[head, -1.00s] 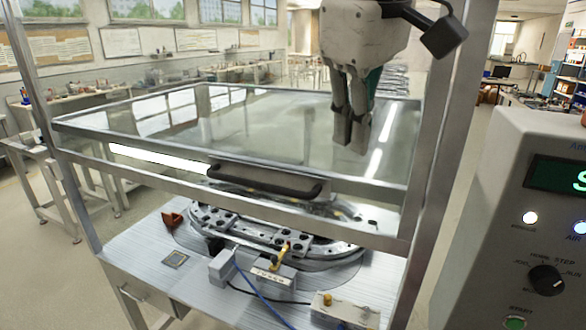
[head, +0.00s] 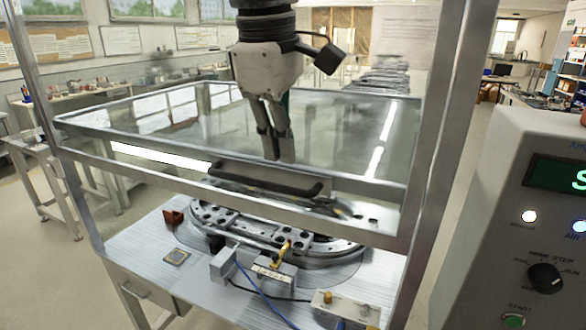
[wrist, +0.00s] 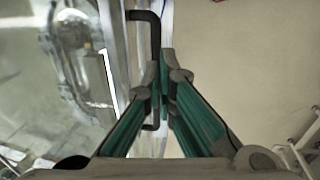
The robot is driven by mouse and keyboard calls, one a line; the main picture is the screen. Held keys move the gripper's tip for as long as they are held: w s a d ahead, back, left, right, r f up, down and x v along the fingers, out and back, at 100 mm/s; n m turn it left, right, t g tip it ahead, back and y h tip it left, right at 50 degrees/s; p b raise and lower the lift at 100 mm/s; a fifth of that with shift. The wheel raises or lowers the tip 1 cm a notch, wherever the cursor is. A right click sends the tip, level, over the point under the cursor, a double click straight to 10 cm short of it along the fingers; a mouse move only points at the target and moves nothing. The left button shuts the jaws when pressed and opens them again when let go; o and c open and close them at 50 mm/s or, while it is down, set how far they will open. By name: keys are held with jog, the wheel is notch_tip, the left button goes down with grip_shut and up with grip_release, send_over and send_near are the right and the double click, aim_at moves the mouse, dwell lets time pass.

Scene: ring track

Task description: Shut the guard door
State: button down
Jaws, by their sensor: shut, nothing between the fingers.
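The guard door (head: 250,197) is a metal-framed clear panel between upright posts, standing raised above the work table. Its black bar handle (head: 265,186) runs along the front rail. In the wrist view the handle (wrist: 155,35) shows as a dark bracket beside the rail. My gripper (head: 275,158) points down above the handle, fingers together and empty. In the wrist view the fingertips (wrist: 166,92) overlap part of the handle; I cannot tell whether they touch it.
Under the door, a round ring fixture (head: 300,243) sits on the metal table (head: 140,250). A control panel (head: 545,200) stands close at the right. The right post (head: 430,170) of the frame is near the arm.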

aim_at(286, 190)
jog(key=shift+w+d+f+p, duration=0.1)
jog(key=shift+w+f+p, duration=0.1)
jog(key=shift+f, duration=1.1)
jog(key=shift+w+d+f+p, duration=0.1)
jog(key=shift+w+f, duration=0.1)
jog(key=shift+f, duration=1.1)
